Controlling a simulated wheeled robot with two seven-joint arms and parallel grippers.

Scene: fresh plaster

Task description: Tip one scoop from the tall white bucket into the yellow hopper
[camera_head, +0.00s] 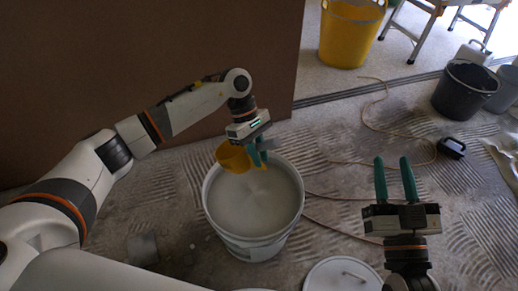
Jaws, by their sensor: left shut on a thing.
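The tall white bucket (225,222) stands on the floor in the middle of the head view, filled near its rim with pale powder or plaster (250,203). My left gripper (257,158) is above the bucket's far rim, shut on a small yellow scoop (233,157). The scoop hangs over the bucket's far left side; its contents cannot be seen clearly. My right gripper (394,170) is open and empty, right of the bucket. A large yellow tub (346,40) stands at the back, cut by the top edge; I cannot tell whether it is the hopper.
A brown board (140,70) stands behind my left arm. A round white lid (342,278) lies at the front. A black bucket (462,92), a small black object (451,148) and a cord (380,123) are at the right. A stepladder (435,12) stands at the back.

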